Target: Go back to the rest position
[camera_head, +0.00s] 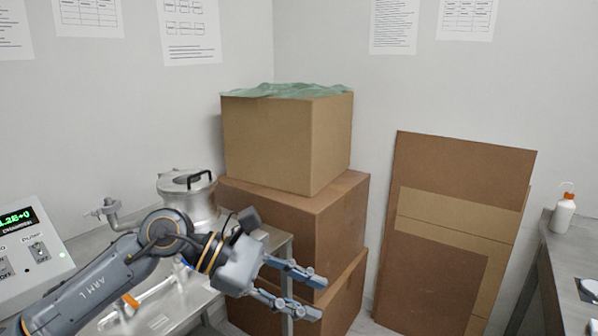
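My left gripper (312,297) is at the lower middle of the head view, its arm coming in from the lower left. Its two fingers are spread apart with nothing between them. It is in front of the stacked cardboard boxes (325,225), near the edge of the left table. A metal chamber (190,200) with a lidded top and black handle stands behind the arm. My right gripper is not in view.
A control box (30,250) with a green display is at the left. Flat cardboard sheets (455,225) lean on the wall. A right-hand table (560,255) holds a white bottle (563,214) with an orange cap. A green cloth (285,90) lies on the top box.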

